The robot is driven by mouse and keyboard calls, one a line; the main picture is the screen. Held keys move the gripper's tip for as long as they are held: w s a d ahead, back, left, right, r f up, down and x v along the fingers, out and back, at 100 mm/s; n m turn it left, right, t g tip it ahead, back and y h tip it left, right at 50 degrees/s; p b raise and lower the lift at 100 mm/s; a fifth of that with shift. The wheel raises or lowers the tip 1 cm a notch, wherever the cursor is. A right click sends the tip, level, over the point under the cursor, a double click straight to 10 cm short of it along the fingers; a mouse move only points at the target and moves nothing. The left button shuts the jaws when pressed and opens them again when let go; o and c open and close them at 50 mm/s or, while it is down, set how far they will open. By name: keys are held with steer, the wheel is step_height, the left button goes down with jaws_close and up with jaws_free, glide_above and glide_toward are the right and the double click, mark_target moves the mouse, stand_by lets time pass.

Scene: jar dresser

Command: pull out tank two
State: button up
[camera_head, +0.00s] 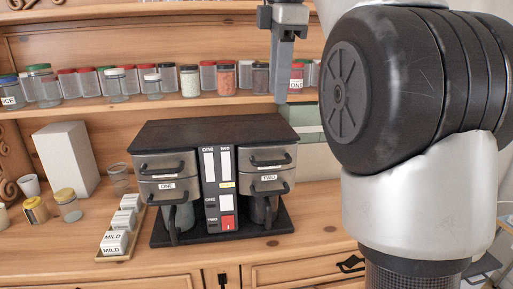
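A two-sided coffee machine (213,133) with a dark top stands on the wooden dresser. Its right side has a grey drawer-like tank labelled TWO (270,178), with a dark handle (268,189) on its front. A similar unit with a handle (270,160) sits just above it. The left side has a matching tank labelled ONE (165,187). All these fronts look closed. My gripper (282,92) points down above and behind the machine's right side in the picture, apart from the tank. It is seen edge-on, so its opening cannot be made out.
Jars with coloured lids (190,81) line the shelf behind my gripper. A dark carafe (264,208) is under tank two. A tray of labelled packets (116,240), a white box (67,158) and small jars stand to the left. My arm hides much of the right side.

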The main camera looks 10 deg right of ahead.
mark_target(271, 161)
steer(key=w+f+b, duration=0.1)
steer(key=f, duration=0.4)
steer(key=w+f+b, duration=0.1)
steer(key=f+b, duration=0.1)
steer(key=f, duration=0.4)
steer(key=w+f+b, duration=0.1)
steer(key=f, duration=0.4)
steer(key=shift+w+a+f, duration=0.15)
steer(key=shift+f, duration=0.25)
jaws_close()
